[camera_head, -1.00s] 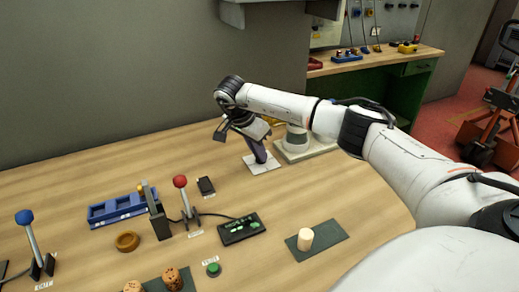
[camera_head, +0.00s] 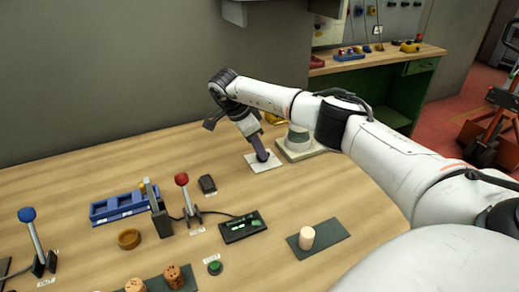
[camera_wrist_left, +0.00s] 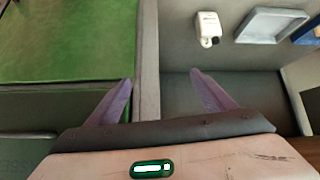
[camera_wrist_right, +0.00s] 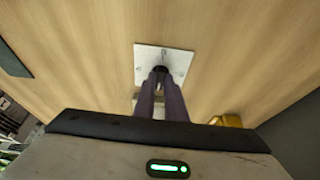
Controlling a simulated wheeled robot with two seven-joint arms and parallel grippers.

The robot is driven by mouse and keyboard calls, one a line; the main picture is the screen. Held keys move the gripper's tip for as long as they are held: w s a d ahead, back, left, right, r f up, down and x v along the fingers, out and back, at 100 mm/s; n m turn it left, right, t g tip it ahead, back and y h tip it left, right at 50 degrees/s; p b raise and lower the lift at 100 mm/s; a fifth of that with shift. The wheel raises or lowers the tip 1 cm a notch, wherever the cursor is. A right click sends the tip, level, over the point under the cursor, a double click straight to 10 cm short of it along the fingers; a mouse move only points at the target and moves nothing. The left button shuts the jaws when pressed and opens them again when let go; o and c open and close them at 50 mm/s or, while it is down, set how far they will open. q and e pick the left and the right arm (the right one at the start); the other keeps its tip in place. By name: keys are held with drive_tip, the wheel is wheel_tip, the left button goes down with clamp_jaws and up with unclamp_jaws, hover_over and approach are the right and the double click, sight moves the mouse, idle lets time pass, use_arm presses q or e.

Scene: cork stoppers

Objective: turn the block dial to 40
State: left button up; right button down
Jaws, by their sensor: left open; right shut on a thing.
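The block dial is a dark knob on a white square plate (camera_head: 262,166) on the table, below my right gripper. In the right wrist view the white plate (camera_wrist_right: 176,62) has small marks on it, too small to read. My right gripper (camera_head: 264,153) points down at the plate, its purple fingers shut on the dark knob (camera_wrist_right: 160,70) at the plate's middle. The fingers hide most of the knob, so its setting cannot be told. My left gripper (camera_wrist_left: 160,92) is open and empty, away from the table; it is not in the head view.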

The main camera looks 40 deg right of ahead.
drive_tip(key=shift+d, duration=0.1)
drive_tip(key=c, duration=1.8)
unclamp_jaws()
drive_tip(key=v, duration=1)
drive_tip(key=shift+r+b, duration=0.15)
drive_tip(key=shift+b, duration=0.3)
